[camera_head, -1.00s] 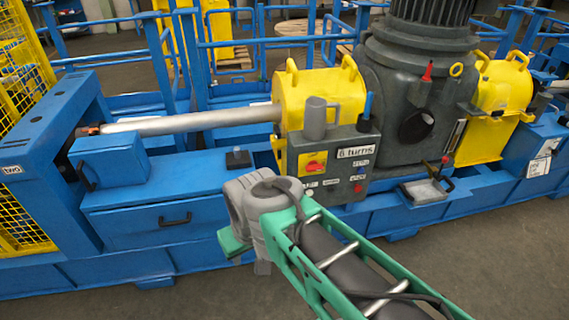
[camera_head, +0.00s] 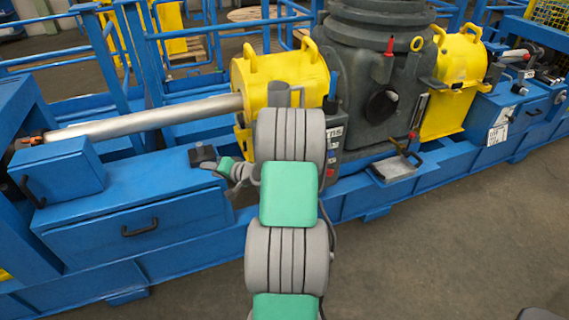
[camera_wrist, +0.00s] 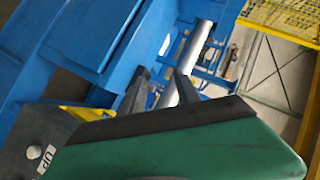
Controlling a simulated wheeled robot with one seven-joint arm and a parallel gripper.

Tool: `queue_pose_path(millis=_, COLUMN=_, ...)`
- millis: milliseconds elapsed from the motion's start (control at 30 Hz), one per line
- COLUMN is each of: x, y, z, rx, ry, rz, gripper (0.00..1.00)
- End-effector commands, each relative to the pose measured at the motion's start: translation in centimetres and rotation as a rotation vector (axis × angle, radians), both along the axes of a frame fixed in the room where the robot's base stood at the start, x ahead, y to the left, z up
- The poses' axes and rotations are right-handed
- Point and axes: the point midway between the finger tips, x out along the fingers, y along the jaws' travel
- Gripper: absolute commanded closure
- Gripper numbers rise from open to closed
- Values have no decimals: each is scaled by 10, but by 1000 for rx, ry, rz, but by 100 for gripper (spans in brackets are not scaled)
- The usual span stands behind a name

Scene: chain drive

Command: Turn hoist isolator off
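The control box (camera_head: 334,140) stands in front of the yellow guard. My arm covers most of its face, and the red isolator knob on its yellow plate is hidden in the head view. My gripper (camera_head: 226,172) is left of the box, above the blue base near a small black block. In the wrist view my gripper (camera_wrist: 162,72) shows two dark fingers apart, with nothing held between them. A dark grey panel (camera_wrist: 25,128) with a white button and an "UP" label shows at the lower left, partly covered by my green gripper body. The isolator is not visible there.
A silver shaft (camera_head: 150,119) runs left from the yellow guard (camera_head: 290,75). The small black block (camera_head: 202,155) sits on the blue base (camera_head: 130,205). A grey tray (camera_head: 396,168) projects at the right. The floor in front is clear.

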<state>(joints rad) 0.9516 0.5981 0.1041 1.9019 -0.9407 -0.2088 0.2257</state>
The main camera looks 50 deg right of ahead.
Motion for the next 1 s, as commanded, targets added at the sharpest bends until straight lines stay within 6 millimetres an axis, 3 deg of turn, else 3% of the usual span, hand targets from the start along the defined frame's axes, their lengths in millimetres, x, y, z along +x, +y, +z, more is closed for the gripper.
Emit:
queue_pose_path(millis=33, x=-20, y=-53, z=-28, rx=91, ry=-78, rz=-135, gripper=62)
queue_pose_path(millis=100, x=-51, y=-114, z=-46, rx=197, ry=-210, rz=-310, gripper=62)
queue_pose_path(millis=200, x=-104, y=-179, z=-69, rx=308, ry=-365, rz=-519, gripper=62)
queue_pose_path(millis=300, x=-143, y=-213, z=-82, rx=371, ry=-464, rz=-646, gripper=62)
queue_pose_path(millis=433, x=-154, y=-228, z=-86, rx=393, ry=-506, rz=-694, gripper=62)
queue_pose_path(millis=800, x=-99, y=-260, z=-86, rx=391, ry=-504, rz=-693, gripper=62)
queue_pose_path(millis=1000, x=-91, y=-265, z=-86, rx=392, ry=-502, rz=-695, gripper=62)
